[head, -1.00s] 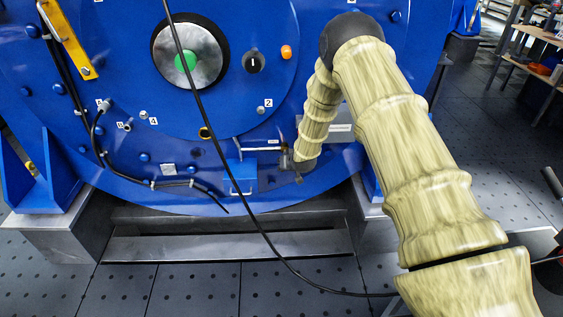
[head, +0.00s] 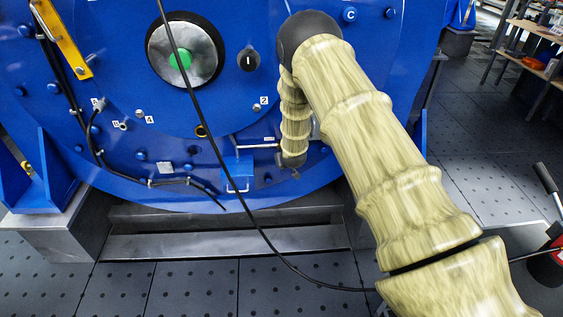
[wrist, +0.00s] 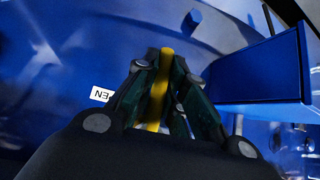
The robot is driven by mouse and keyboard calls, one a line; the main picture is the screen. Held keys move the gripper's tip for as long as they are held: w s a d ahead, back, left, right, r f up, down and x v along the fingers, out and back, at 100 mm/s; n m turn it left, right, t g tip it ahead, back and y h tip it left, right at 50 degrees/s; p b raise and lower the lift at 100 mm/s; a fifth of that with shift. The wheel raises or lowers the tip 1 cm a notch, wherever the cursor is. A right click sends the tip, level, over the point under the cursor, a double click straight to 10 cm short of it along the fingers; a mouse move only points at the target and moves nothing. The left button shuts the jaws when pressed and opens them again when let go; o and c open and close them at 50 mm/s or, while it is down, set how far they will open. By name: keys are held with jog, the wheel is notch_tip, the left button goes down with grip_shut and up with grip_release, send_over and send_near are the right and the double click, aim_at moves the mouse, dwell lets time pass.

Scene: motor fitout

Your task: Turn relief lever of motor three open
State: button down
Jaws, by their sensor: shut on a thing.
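A yellow bar, which looks like the relief lever (wrist: 165,58), runs between my fingers in the wrist view. My gripper (wrist: 158,85) is shut on it, with the dark green-black fingers on either side. In the head view my arm reaches to the lower right of the big blue motor (head: 110,85). My fingers and the lever are hidden there behind my wrist. The motor's number is not readable.
A blue box-like bracket (wrist: 262,75) stands close right of my fingers. In the head view a small blue block (head: 238,174) and a thin rod (head: 256,147) lie left of my wrist. A black cable (head: 222,155) hangs across the motor front. A steel step (head: 215,245) lies below.

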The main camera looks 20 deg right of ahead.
jog(key=c, duration=1.5)
grip_release()
jog(key=shift+s+f, duration=0.1)
jog(key=shift+f, duration=0.05)
jog(key=shift+o, duration=0.2)
jog(key=shift+s+r, duration=0.25)
jog(key=shift+r, duration=0.2)
jog(key=d+v, duration=0.1)
jog(key=v, duration=1)
jog(key=shift+a, duration=0.4)
